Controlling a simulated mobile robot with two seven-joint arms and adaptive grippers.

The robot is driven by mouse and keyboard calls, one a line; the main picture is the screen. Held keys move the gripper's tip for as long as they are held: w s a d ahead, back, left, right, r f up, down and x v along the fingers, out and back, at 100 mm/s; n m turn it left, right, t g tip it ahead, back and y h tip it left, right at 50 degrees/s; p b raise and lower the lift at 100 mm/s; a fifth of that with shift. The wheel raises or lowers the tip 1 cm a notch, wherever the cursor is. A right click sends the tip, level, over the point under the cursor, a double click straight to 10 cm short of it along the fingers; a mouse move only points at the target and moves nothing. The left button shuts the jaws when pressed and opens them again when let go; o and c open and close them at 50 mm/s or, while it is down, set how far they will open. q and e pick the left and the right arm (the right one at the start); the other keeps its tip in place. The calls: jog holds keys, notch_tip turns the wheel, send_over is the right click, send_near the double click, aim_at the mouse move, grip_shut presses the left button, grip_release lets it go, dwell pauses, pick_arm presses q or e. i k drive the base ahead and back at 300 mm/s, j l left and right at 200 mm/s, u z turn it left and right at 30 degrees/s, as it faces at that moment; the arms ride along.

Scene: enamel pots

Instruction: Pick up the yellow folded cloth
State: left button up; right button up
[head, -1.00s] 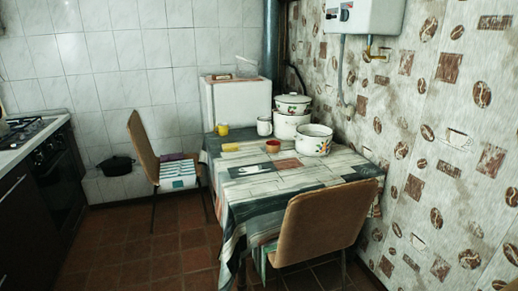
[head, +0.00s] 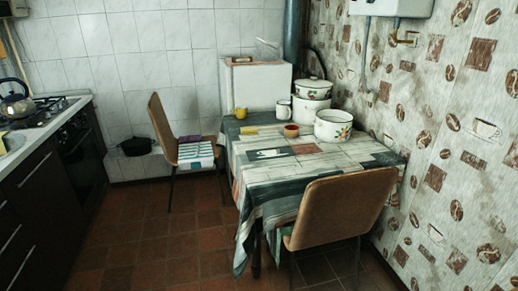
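A small flat yellow piece (head: 249,130) lies on the far left part of the table, just in front of the yellow mug (head: 241,113). It looks like the folded cloth, but it is too small to be sure. Another yellow patch (head: 3,146) shows at the left picture edge on the counter, cut off by the frame. Neither of my grippers is in view.
The cloth-covered table (head: 262,187) also bears a red-brown bowl (head: 291,131), a white mug and enamel pots (head: 333,126). A brown chair (head: 340,209) blocks its near side, another (head: 162,128) its left. Tiled floor (head: 160,245) is open between counter (head: 40,140) and table.

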aim_at(248, 131)
jog(key=i+j+u, duration=0.3)
jog(key=i+u, duration=0.3)
jog(key=i, duration=0.2)
jog(key=i+j, duration=0.15)
jog(key=i, duration=0.55)
jog(key=i+j+u, duration=0.1)
jog(key=i, duration=0.6)
jog(key=i+z, duration=0.4)
jog(key=i+j+z, duration=0.15)
jog(key=z, duration=0.2)
jog(key=i+j+z, duration=0.25)
jog(key=z, duration=0.15)
jog(key=i+j+z, duration=0.15)
jog(key=z, duration=0.2)
jog(key=i+j+z, duration=0.1)
jog(key=j+z, duration=0.25)
jog(key=i+j+z, duration=0.1)
jog(key=z, duration=0.25)
jog(key=k+j, duration=0.05)
jog(key=j, duration=0.05)
